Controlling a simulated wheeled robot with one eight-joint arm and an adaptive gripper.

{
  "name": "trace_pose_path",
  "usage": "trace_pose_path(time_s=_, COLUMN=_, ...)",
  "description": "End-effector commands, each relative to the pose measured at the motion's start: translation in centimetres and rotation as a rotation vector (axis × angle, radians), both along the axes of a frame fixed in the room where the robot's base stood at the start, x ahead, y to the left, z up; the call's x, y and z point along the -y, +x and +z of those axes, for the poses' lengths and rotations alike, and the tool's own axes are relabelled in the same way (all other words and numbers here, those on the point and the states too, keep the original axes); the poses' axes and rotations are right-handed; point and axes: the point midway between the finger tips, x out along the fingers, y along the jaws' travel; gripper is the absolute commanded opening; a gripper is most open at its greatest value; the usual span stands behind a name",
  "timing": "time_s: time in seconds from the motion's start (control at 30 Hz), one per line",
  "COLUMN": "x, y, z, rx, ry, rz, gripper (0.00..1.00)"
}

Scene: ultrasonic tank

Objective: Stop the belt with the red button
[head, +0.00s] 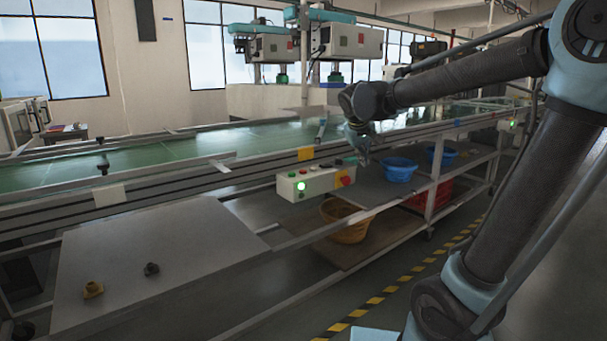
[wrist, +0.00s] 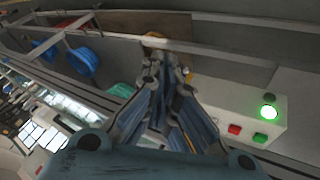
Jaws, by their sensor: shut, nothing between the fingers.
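The control box (head: 318,181) is a pale box on the side rail of the green belt (head: 180,150). The red button (head: 346,181) is on its right end, and a lit green lamp (head: 301,186) is on its left. My gripper (head: 364,158) is just above and beside the right end of the box, fingers shut and empty. The large red button is not clearly visible there; my gripper covers that part.
Below the belt, a shelf holds blue basins (head: 398,169), an orange basin (head: 345,222) and a red crate (head: 432,199). A grey plate (head: 150,250) at front left carries two small parts. Metal rails run along the belt front. The striped floor at right is clear.

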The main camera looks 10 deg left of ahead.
Motion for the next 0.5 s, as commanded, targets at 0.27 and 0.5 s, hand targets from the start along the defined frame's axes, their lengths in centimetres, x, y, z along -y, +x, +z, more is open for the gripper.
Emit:
trace_pose_path(time_s=0.27, x=-10.2, y=4.0, z=2.6, rx=0.093, ry=-0.030, rz=0.122, gripper=0.00)
trace_pose_path(time_s=0.5, x=-18.3, y=5.7, z=4.0, rx=0.163, ry=-0.043, rz=0.211, gripper=0.00)
